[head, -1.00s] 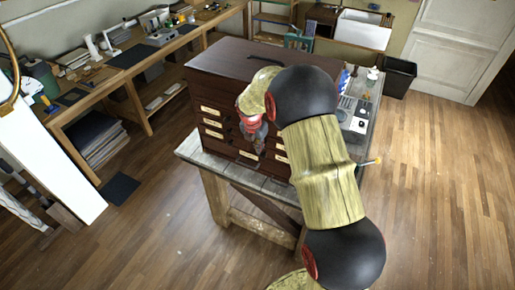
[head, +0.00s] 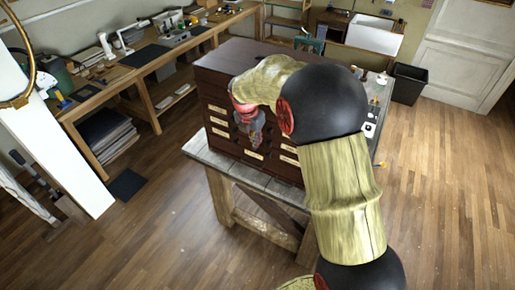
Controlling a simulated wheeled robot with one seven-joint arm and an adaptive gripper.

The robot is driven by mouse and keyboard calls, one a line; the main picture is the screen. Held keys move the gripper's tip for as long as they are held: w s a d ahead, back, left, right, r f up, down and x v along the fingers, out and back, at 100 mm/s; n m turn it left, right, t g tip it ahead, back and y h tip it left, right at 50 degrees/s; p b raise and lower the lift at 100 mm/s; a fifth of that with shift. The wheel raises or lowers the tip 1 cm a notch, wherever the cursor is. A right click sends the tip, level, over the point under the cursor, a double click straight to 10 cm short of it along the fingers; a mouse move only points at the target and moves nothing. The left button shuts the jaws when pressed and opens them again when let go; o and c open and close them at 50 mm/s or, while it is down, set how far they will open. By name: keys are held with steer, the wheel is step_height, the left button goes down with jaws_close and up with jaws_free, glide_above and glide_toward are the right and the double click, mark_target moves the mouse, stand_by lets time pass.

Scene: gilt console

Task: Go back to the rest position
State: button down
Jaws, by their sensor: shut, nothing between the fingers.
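My gripper (head: 256,138) hangs at the end of my arm, in front of the drawer fronts of a dark wooden chest (head: 222,75). It points downward and is shut with nothing in it. I cannot tell its exact distance from the drawers. My arm covers the right part of the chest and much of the table top behind it.
The chest stands on a grey wooden table (head: 203,153). A long workbench (head: 128,72) with tools runs along the left wall. A black bin (head: 408,84) stands behind at the right. The wooden floor (head: 440,190) on the right is clear.

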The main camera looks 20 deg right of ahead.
steer(key=shift+w+a+r, duration=0.1)
steer(key=shift+a+r, duration=0.05)
steer(key=shift+r, duration=0.25)
steer(key=s+a+f+m+t+b, duration=0.1)
steer(key=s+a+f+m+b, duration=0.1)
steer(key=s+m+b, duration=0.5)
steer(key=s+a+f+m+t+y+b, duration=0.1)
steer(key=s+a+m+b, duration=0.4)
steer(key=s, duration=1)
steer(key=s+a+f+m+t+y+b, duration=0.1)
steer(key=s+a+f+m+t+b, duration=0.1)
steer(key=s+m+b, duration=0.8)
steer(key=s+a+f+m, duration=0.1)
steer(key=m, duration=0.1)
steer(key=shift+s+a+f+m, duration=0.2)
steer(key=shift+s+a+m, duration=0.05)
steer(key=shift+a+m, duration=0.15)
steer(key=shift+d, duration=0.15)
